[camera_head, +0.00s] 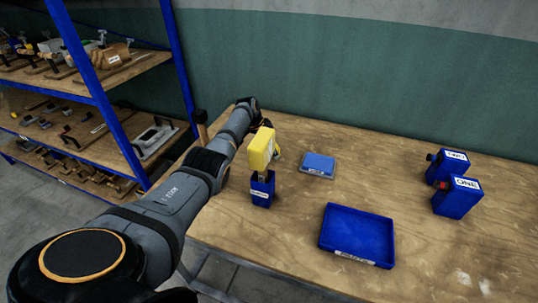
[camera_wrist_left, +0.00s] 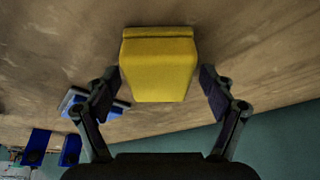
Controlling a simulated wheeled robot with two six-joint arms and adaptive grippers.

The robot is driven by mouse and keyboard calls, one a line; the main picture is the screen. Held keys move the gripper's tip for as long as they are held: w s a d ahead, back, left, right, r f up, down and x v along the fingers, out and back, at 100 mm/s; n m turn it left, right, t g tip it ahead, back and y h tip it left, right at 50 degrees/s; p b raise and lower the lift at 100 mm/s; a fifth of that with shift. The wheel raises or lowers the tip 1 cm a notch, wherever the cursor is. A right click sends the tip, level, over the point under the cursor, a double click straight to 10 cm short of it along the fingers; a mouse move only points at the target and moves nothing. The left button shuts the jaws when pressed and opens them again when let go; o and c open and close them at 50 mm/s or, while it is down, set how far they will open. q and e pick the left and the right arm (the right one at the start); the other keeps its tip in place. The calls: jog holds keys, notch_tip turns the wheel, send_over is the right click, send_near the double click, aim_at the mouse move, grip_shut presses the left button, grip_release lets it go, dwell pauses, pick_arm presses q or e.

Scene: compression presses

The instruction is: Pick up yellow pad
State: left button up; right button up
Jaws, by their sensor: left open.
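The yellow pad (camera_head: 261,148) stands upright above a small blue holder with a white label (camera_head: 262,189), near the left part of the wooden table. In the left wrist view the yellow pad (camera_wrist_left: 159,68) fills the space between the fingers of my left gripper (camera_wrist_left: 159,90). The fingers are open, one on each side of the pad; I cannot tell whether they touch it. In the head view my left gripper (camera_head: 275,153) is mostly hidden behind the pad. My right gripper is not in view.
A blue tray (camera_head: 357,235) lies at the table's front middle. A flat blue-topped block (camera_head: 318,165) lies behind it. Blue boxes labelled ONE (camera_head: 456,198) and TWO (camera_head: 447,167) stand at right. A loaded shelf rack (camera_head: 100,110) is at left. The wooden table (camera_head: 470,245) is clear at front right.

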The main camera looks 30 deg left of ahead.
pick_arm(q)
jog(key=c, duration=0.9)
jog(key=shift+c, duration=0.2)
notch_tip(320, 180, up, 10)
jog(key=shift+r, duration=0.1)
jog(key=shift+o, duration=1.3)
jog(key=c, duration=0.4)
jog(key=shift+c, duration=0.2)
